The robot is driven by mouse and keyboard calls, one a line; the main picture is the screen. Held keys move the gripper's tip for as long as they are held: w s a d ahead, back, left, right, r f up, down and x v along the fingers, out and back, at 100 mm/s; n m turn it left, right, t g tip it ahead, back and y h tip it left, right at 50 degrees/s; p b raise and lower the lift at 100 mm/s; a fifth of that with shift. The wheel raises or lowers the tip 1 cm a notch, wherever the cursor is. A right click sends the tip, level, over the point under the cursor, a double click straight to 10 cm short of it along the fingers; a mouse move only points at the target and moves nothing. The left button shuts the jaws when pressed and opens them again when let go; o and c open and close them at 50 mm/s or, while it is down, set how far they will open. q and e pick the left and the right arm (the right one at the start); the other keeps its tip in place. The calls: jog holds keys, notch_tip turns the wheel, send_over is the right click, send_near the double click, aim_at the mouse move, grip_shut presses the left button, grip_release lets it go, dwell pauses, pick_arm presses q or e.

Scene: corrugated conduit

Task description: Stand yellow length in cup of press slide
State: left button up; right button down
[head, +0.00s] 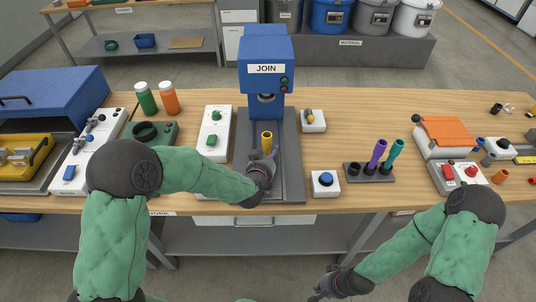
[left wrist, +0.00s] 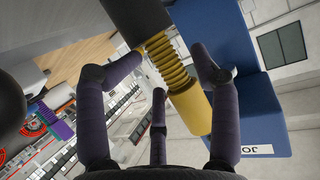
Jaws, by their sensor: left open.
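The yellow length (head: 266,141) stands about upright on the press slide (head: 291,172), in front of the blue JOIN press (head: 266,50). In the left wrist view, its ribbed yellow body (left wrist: 190,105) runs into a dark olive cylinder (left wrist: 135,20), which looks like the cup; how deep it sits is unclear. My left gripper (head: 266,158) is open, its fingers spread around the length near the slide; they also show in the left wrist view (left wrist: 160,85). My right gripper (head: 318,296) is low, in front of the bench, small and partly cut off by the frame edge.
A rack (head: 370,172) with purple and teal lengths stands to the right. Bare bench top (head: 350,115) lies right of the press.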

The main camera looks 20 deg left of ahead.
pick_arm(q)
jog(key=shift+s+r, duration=0.2)
jog(key=shift+s, duration=0.25)
jog(key=v, duration=1.1)
jog(key=shift+s+f, duration=0.1)
pick_arm(e)
jog(key=shift+s, duration=0.15)
